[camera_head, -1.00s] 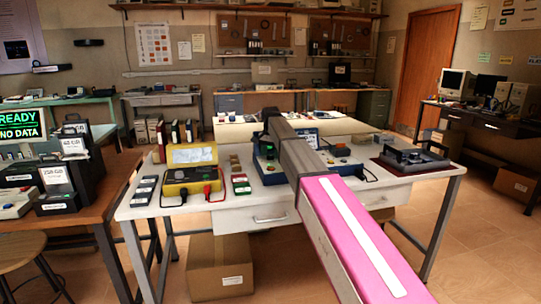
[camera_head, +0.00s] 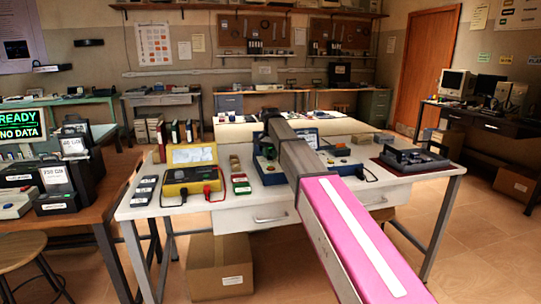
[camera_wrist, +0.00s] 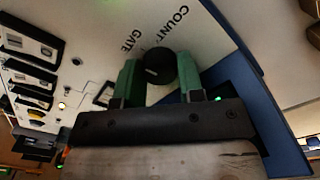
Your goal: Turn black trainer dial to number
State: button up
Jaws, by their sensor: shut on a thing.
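In the wrist view, a round black dial (camera_wrist: 160,64) stands on a white panel (camera_wrist: 100,55) printed with "COUNT" and "GATE". My gripper (camera_wrist: 158,73) has its two green fingers on either side of the dial and is shut on it. A blue casing edge (camera_wrist: 240,50) borders the panel on the right. The dial's pointer mark and any numbers around it cannot be made out.
The white table (camera_head: 150,208) also holds a yellow meter (camera_head: 190,180) with red and black leads, small modules (camera_head: 240,183) and a black device (camera_head: 412,158) at the right. The left of the wrist view shows a row of dark modules (camera_wrist: 30,75).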

jog(key=n, duration=0.3)
jog(key=shift+n, duration=2.4)
jog(key=o, duration=0.9)
jog(key=shift+r, duration=0.15)
notch_tip(320, 180, up, 11)
jog(key=shift+f, duration=0.2)
